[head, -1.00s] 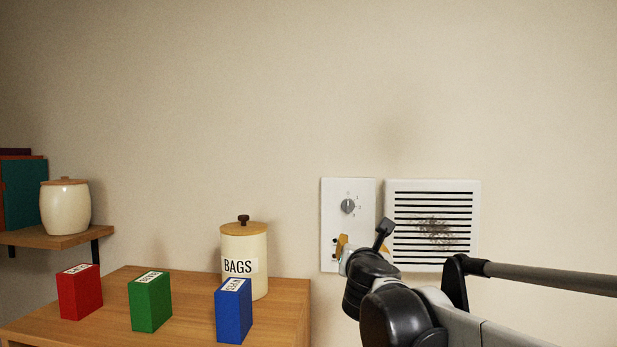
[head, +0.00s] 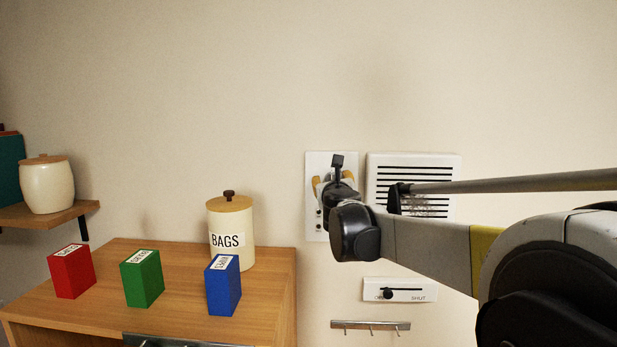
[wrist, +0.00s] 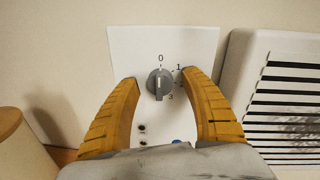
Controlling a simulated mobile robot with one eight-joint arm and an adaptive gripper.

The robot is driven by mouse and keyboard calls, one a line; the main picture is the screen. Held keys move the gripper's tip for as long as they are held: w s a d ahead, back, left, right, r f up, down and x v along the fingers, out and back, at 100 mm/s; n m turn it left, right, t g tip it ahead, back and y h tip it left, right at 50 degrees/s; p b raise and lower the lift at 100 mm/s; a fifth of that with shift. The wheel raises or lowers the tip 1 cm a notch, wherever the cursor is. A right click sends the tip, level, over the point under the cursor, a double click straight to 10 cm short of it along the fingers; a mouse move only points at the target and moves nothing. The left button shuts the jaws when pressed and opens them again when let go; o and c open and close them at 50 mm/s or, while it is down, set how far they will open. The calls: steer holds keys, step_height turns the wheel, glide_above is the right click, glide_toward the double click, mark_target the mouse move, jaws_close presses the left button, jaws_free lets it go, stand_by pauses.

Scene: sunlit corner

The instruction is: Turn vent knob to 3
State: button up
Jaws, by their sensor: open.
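The vent knob (wrist: 160,84) is a grey round dial on a white panel (wrist: 119,42), with marks 0, 1, 2 and 3 running clockwise from the top. Its light pointer line looks roughly upright; which mark it is set to is hard to tell. In the head view my gripper (head: 334,184) is in front of the panel (head: 313,162) and hides the knob. In the wrist view my gripper's yellow fingers (wrist: 160,82) are open, one on each side of the knob, with gaps between them and it.
A slatted vent (head: 415,161) with a dark stain is right of the panel. Below are a slider plate (head: 425,290) marked SHUT and a hook rail (head: 371,325). A BAGS jar (head: 232,225) and red, green and blue boxes stand on the wooden cabinet (head: 185,275) at left.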

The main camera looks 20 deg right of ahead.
steer(key=shift+w+d, duration=0.1)
steer(key=shift+w, duration=0.1)
jaws_close()
